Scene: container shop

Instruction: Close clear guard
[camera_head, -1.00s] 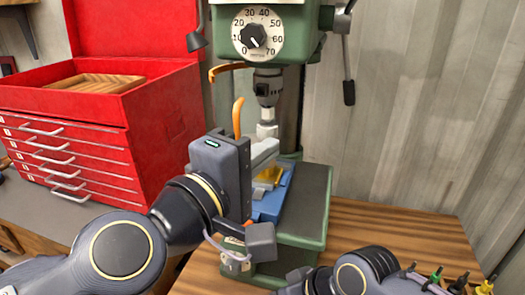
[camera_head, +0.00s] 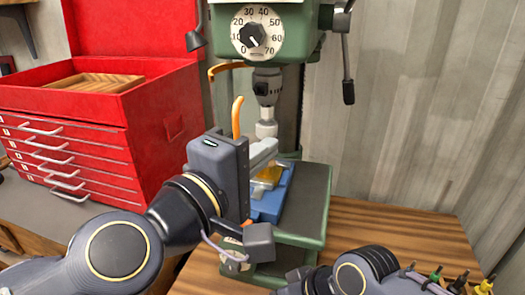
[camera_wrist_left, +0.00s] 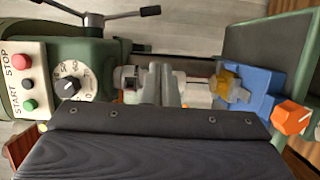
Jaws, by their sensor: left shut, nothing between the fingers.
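The green drill press (camera_head: 283,28) stands at the back with its chuck (camera_head: 267,88) pointing down. A clear guard panel is hard to make out; two orange curved strips, the upper (camera_head: 228,68) and the lower (camera_head: 237,117), show left of the chuck and may be its edges. My left gripper (camera_head: 263,152) is shut and empty, in front of the drill below the chuck. In the left wrist view its fingers (camera_wrist_left: 165,85) lie together beside the chuck (camera_wrist_left: 128,84). I cannot tell whether they touch the guard. My right gripper is not visible; only its arm shows at the bottom.
A blue vise (camera_head: 272,203) with a yellow piece (camera_head: 268,175) sits on the green drill table (camera_head: 308,205). An open red tool chest (camera_head: 120,150) stands left. Several screwdrivers (camera_head: 437,276) stand at lower right. The wooden bench (camera_head: 400,230) is clear right of the drill.

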